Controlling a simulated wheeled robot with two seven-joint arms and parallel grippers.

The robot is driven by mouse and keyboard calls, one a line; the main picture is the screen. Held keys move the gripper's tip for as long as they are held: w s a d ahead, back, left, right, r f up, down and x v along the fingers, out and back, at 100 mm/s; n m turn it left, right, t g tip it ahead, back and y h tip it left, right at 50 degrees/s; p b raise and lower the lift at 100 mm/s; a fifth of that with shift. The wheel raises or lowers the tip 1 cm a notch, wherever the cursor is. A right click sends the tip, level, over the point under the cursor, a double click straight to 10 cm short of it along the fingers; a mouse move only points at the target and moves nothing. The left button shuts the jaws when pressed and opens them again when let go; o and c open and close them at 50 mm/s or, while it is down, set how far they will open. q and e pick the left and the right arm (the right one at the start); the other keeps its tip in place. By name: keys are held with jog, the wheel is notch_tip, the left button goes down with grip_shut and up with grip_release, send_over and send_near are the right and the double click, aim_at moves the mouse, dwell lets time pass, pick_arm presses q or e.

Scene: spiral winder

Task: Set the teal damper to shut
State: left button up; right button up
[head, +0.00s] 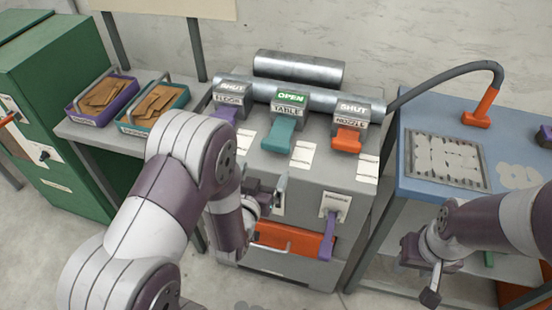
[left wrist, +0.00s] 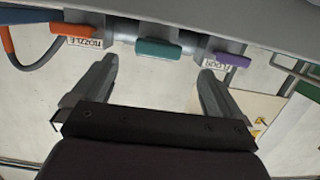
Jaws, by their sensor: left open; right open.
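The teal damper handle (head: 281,136) sticks out from the grey pipe on top of the machine, in the middle of three. Its sign (head: 290,98) reads OPEN in green above the word TABLE. The teal handle also shows in the left wrist view (left wrist: 158,49), beyond and between my open fingers. My left gripper (head: 279,190) is open and empty, in front of the machine below the teal handle, apart from it. It is partly hidden by my forearm. My right gripper (head: 432,270) is open and empty at the right, by the blue table.
A purple handle (head: 224,113) marked FLOOR and an orange handle (head: 347,139) marked NOZZLE flank it, both signed SHUT. A purple lever (head: 328,238) is on the machine front. Two bins, purple (head: 122,93) and teal (head: 181,100), stand left. A blue table (head: 420,192) stands right.

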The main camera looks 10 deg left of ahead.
aim_at(274, 147)
pick_arm(q)
jog(key=w+t, duration=0.1)
jog(key=w, duration=0.4)
jog(key=w+t, duration=0.1)
jog(key=w, duration=0.5)
jog(key=shift+w+d+f+b, duration=0.1)
jog(key=shift+w+d+b, duration=0.15)
jog(key=shift+b, duration=0.15)
pick_arm(e)
jog(key=shift+w+f, duration=0.15)
jog(key=shift+f, duration=0.8)
